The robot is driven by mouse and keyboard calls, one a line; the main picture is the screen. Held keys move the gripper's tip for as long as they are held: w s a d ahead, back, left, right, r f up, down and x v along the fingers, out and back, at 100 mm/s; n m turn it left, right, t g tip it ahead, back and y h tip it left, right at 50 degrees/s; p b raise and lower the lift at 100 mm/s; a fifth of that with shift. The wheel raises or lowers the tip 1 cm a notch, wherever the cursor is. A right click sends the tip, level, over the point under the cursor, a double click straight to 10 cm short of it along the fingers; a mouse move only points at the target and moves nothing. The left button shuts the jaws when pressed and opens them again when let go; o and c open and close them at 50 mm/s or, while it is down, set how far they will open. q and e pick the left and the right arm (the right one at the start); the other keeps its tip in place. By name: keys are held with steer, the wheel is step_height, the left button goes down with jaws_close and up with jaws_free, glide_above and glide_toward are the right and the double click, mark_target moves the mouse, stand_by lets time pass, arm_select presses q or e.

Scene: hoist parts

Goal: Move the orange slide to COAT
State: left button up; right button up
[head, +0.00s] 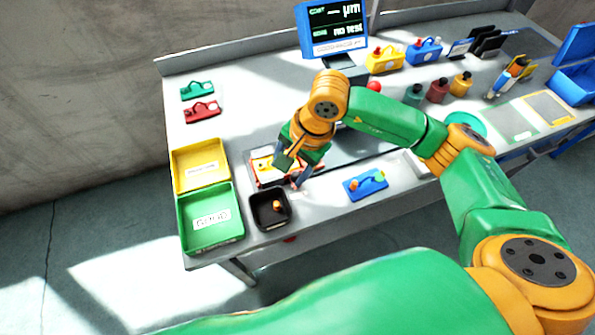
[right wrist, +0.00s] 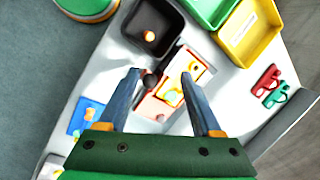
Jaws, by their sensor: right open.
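My right gripper (head: 297,182) is low over the front left of the table, fingers pointing down. In the right wrist view, its two fingers (right wrist: 166,72) stand apart with nothing clamped between them. Between and below the fingers lies a salmon-orange block (right wrist: 155,107), probably the orange slide, with a dark round knob (right wrist: 151,80) beside it. A yellow and white plate with orange parts (right wrist: 181,78) lies next to it; it also shows partly behind the gripper in the head view (head: 262,166). A display (head: 336,25) reads what looks like "COAT", "µm" and "no test". My left gripper is out of view.
A black tray (head: 258,212) holding a small orange piece stands just left of the gripper. Green (head: 187,240) and yellow (head: 178,181) bins line the left edge. A blue plate (head: 350,189) lies to the right. Bottles and coloured parts stand along the back.

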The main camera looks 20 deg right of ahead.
mark_target(297, 175)
steer(key=shift+h, duration=0.8)
steer(key=f, duration=0.2)
steer(key=w+d+f+p, duration=0.1)
steer(key=f, duration=0.1)
steer(key=w+d+f, duration=0.1)
steer(key=f, duration=0.1)
steer(key=shift+d+f, duration=0.2)
steer(key=shift+f, duration=0.2)
jaws_close()
